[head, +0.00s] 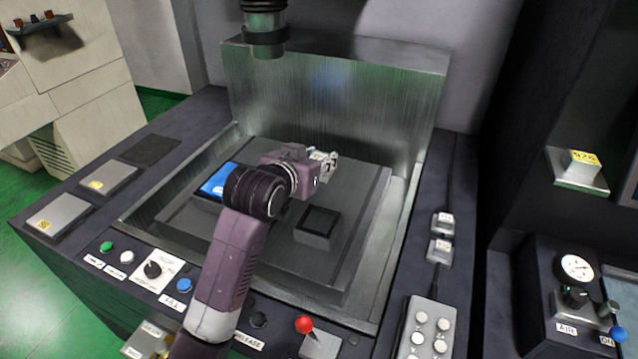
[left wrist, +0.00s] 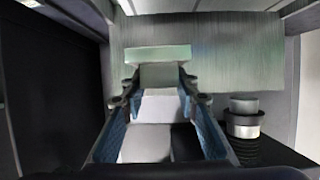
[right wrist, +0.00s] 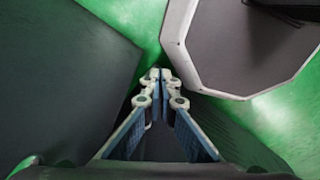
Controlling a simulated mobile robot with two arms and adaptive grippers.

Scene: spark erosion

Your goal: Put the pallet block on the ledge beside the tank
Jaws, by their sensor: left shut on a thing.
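My left gripper (head: 322,168) reaches over the grey work table inside the tank. In the left wrist view its fingers (left wrist: 158,82) are shut on a pale grey stepped block, which I take as the pallet block (left wrist: 160,105). In the head view the held block is mostly hidden by the gripper. The tank (head: 335,95) has a tall brushed-metal back wall. The dark ledge beside the tank (head: 185,130) runs along its left side. My right gripper (right wrist: 165,76) shows only in its wrist view, fingertips together and empty, over green floor.
On the work table are a dark square-topped block (head: 318,222) and a blue thing (head: 215,182). Labelled plates (head: 107,178) (head: 58,215) and a dark pad (head: 150,150) lie on the left ledge. A machine head (head: 264,35) hangs above. A red-knobbed lever (head: 304,324) stands in front.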

